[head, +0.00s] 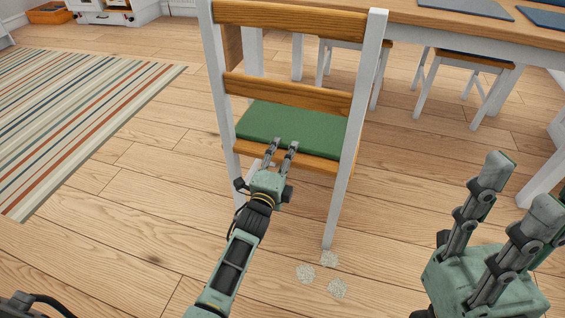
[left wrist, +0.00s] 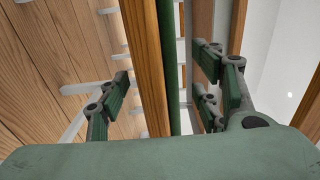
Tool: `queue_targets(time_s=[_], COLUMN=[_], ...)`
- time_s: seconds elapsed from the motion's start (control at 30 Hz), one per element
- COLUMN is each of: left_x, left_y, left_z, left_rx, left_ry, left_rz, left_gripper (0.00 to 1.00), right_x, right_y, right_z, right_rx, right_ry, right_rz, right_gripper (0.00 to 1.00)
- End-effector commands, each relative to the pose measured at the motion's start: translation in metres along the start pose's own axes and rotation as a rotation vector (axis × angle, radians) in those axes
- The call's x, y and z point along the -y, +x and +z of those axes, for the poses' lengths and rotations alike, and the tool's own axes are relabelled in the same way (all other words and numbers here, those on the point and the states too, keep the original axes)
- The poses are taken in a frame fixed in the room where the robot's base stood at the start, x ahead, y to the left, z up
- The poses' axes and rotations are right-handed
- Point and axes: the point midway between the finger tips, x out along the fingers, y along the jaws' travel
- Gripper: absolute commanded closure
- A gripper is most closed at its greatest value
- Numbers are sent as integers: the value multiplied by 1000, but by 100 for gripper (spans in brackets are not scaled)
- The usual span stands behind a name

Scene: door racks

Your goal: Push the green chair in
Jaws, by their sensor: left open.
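The green chair (head: 288,126) stands upright with its back towards me, just short of the table (head: 415,14). It has white posts, wooden back slats and a green seat cushion. My left gripper (head: 281,145) is open at the rear edge of the seat, below the lower slat. In the left wrist view, the chair's wooden seat edge (left wrist: 151,75) and green cushion lie between the spread fingers of this gripper (left wrist: 165,88). Whether the fingers touch the seat is not clear. My right gripper (head: 517,190) is open and empty at the lower right, away from the chair.
Two stools (head: 478,63) (head: 362,43) stand under the table's near edge. A striped rug (head: 70,115) covers the floor at left. Floor left of the chair is clear.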

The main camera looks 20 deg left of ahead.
Motion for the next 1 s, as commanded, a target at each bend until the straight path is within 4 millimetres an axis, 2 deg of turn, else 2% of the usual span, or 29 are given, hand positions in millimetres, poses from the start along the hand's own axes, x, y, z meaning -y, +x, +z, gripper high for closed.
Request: queue_targets(time_s=[0.2,0.87,1.0], left_x=[0,0,0], left_y=[0,0,0], left_z=[0,0,0], left_rx=[0,0,0], left_ry=[1,1,1], left_rz=[0,0,0], left_gripper=[42,100,100], right_x=[0,0,0], right_y=[0,1,1], right_z=[0,0,0], right_rx=[0,1,1], right_ry=[0,0,0], right_rz=[0,0,0], right_gripper=[60,60,60])
